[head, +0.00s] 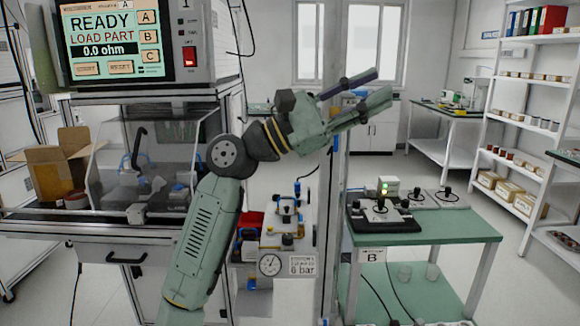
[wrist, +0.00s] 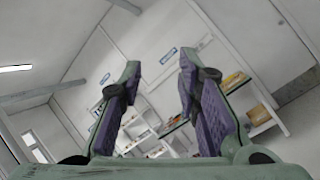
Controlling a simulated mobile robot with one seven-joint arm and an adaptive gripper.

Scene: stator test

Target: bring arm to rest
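My arm shows in the head view, its green links rising from the bottom centre and bending to the right at a dark joint. My gripper (head: 384,84) is raised in front of the window and points to the right and slightly up. In the wrist view its two purple-padded fingers (wrist: 158,75) stand well apart with nothing between them. The gripper is open and empty, clear of any surface. Beyond the fingers the wrist view shows a tilted view of walls, ceiling and shelves.
A test station with a screen (head: 117,42) reading "READY LOAD PART 0.0 ohm" stands at left, above a clear-covered fixture. A green-topped table (head: 455,225) marked B stands at right, with a black fixture (head: 380,215). White shelves (head: 519,115) stand far right. Open floor lies behind.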

